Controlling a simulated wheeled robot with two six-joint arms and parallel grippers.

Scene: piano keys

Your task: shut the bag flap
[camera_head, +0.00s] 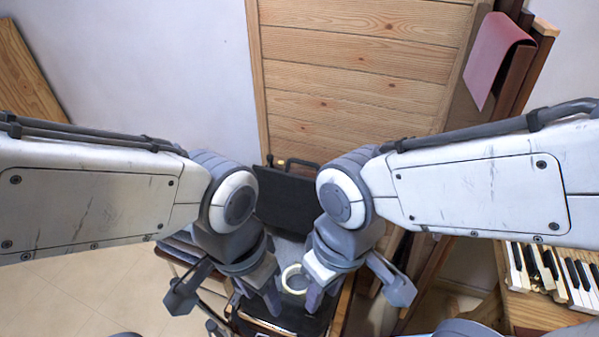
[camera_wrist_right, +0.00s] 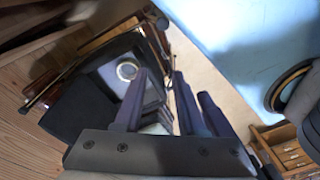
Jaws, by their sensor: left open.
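The bag is a dark case whose black flap (camera_head: 285,198) stands up between my two arms, with a handle-like bar along its top. The bag's lower body (camera_head: 275,322) is mostly hidden behind my grippers. A pale ring (camera_head: 294,279) lies on its grey inside. In the right wrist view a black panel (camera_wrist_right: 78,112) lies beside the grey area holding the ring (camera_wrist_right: 127,70). My left gripper (camera_head: 226,297) is open and empty at the bag's left side. My right gripper (camera_head: 357,292) is open and empty at its right side, with fingers apart in the wrist view (camera_wrist_right: 172,105).
A wooden plank panel (camera_head: 355,75) stands behind the bag. Piano keys (camera_head: 553,272) lie at the right. A reddish cloth (camera_head: 497,55) hangs over boards at the upper right. The tiled floor (camera_head: 80,295) at lower left looks clear.

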